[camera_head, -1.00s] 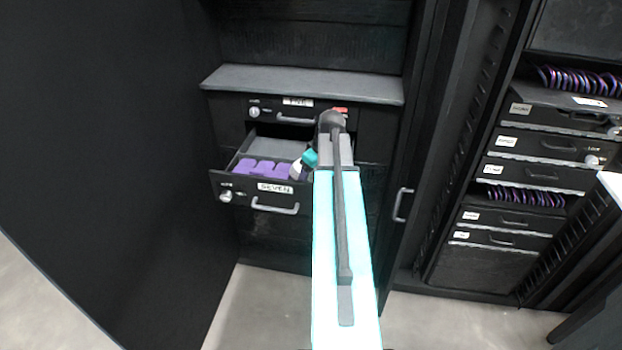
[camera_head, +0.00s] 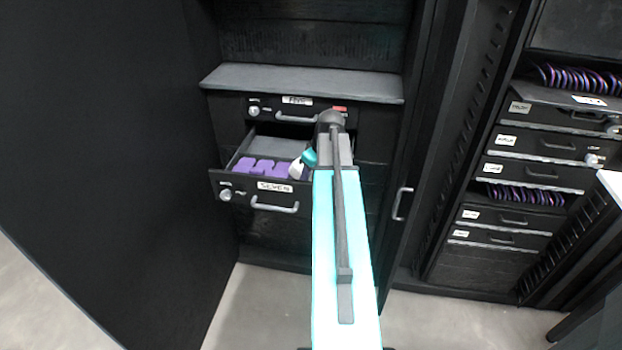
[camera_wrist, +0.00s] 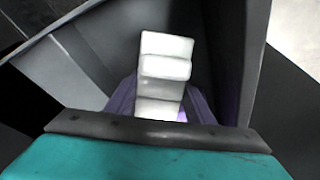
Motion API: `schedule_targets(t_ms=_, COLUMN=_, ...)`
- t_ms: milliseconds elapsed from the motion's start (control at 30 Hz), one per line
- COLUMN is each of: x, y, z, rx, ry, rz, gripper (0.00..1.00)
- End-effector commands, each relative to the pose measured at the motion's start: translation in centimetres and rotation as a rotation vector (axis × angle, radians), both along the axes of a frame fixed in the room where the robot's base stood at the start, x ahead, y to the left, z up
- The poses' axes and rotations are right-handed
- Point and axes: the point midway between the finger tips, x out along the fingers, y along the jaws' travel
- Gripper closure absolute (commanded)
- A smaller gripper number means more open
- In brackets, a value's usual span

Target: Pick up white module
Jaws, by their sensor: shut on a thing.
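The white module (camera_wrist: 165,68) stands out in the middle of the wrist view, inside the open drawer's dark space. My gripper (camera_head: 303,164) is at the right side of the open drawer in the head view, with its teal part showing beside my arm. It is shut on the white module; the fingertips and the exact contact are not clear. In the head view a small white patch shows at the gripper's end, and my arm hides part of that area.
The open drawer (camera_head: 234,188), labelled SEVEN, holds purple modules (camera_head: 262,169) left of my gripper. A closed drawer (camera_head: 270,112) and a grey ledge (camera_head: 300,82) are above it. A dark panel stands close on the left. A rack with cables (camera_head: 580,80) is on the right.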

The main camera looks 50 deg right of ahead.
Motion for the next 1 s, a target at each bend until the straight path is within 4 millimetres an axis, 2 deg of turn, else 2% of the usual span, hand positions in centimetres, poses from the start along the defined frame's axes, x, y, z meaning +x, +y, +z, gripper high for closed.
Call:
schedule_targets(t_ms=267, x=0.0, y=0.0, z=0.2, rx=0.0, ry=-0.001, rz=0.001, gripper=0.84)
schedule_targets(t_ms=467, x=0.1, y=0.0, z=1.2, rx=0.0, ry=-0.001, rz=0.001, gripper=0.84)
schedule_targets(t_ms=1000, x=0.1, y=-0.1, z=7.6, rx=-0.002, ry=-0.002, rz=0.001, gripper=0.84)
